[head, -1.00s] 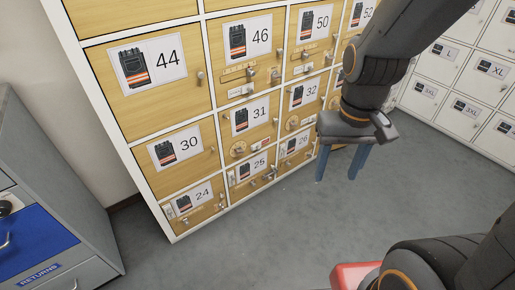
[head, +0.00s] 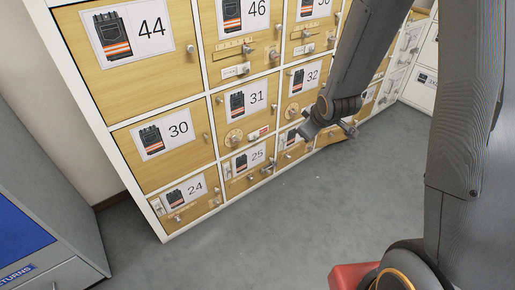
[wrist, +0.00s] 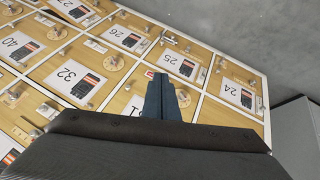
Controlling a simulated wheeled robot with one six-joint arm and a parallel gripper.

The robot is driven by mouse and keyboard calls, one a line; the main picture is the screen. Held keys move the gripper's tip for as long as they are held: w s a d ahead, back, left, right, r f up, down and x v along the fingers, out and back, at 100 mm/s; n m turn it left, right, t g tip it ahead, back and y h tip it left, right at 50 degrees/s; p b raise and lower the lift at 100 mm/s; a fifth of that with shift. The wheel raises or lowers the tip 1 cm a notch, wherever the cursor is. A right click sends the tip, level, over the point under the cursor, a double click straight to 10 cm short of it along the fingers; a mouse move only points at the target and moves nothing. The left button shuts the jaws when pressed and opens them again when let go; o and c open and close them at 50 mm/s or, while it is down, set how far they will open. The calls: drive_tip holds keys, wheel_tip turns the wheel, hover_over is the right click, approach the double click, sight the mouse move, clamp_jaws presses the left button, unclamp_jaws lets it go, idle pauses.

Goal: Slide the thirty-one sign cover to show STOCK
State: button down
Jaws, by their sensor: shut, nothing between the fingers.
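The wooden door 31 (head: 250,98) is in the middle of the locker front in the head view. Its small sign (head: 258,133), red and white, sits at the door's lower right, beside a round dial (head: 234,138). Its lettering is too small to read. My gripper (head: 305,131) is right of this sign, in front of the area below door 32. In the wrist view my gripper (wrist: 163,80) is shut and empty, its dark fingers overlapping door 31 and hiding much of its label. A red-and-white sign (wrist: 150,73) shows just left of the fingertips.
Doors 30 (head: 166,140), 25 (head: 250,158) and 32 (head: 304,78) surround it, with protruding knobs and latches. A grey cabinet with a blue panel (head: 25,235) stands at left. Grey floor (head: 235,235) in front is clear. A red object (head: 350,276) is at the bottom.

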drive_tip(key=w+a+f+n+t+y+b, duration=0.2)
drive_tip(key=w+a+f+n+y+b, duration=0.1)
drive_tip(key=f, duration=0.4)
drive_tip(key=w+a+f+n+t+y+b, duration=0.2)
drive_tip(key=w+a+f+n+b, duration=0.2)
drive_tip(key=f, duration=0.3)
drive_tip(key=w+a+f+n+t+y+b, duration=0.2)
drive_tip(key=w+a+f+n+y+b, duration=0.1)
drive_tip(key=f+b, duration=0.3)
drive_tip(key=shift+w+a+f+n+t+y, duration=0.3)
drive_tip(key=shift+w+a+f+n, duration=0.1)
drive_tip(key=shift+w+a+f, duration=0.15)
drive_tip(key=b, duration=0.4)
approach(251, 136)
drive_tip(key=w+a, duration=0.3)
drive_tip(key=shift+w+d+f, duration=0.1)
drive_tip(key=shift+w+f, duration=0.15)
drive_tip(key=shift+w, duration=0.1)
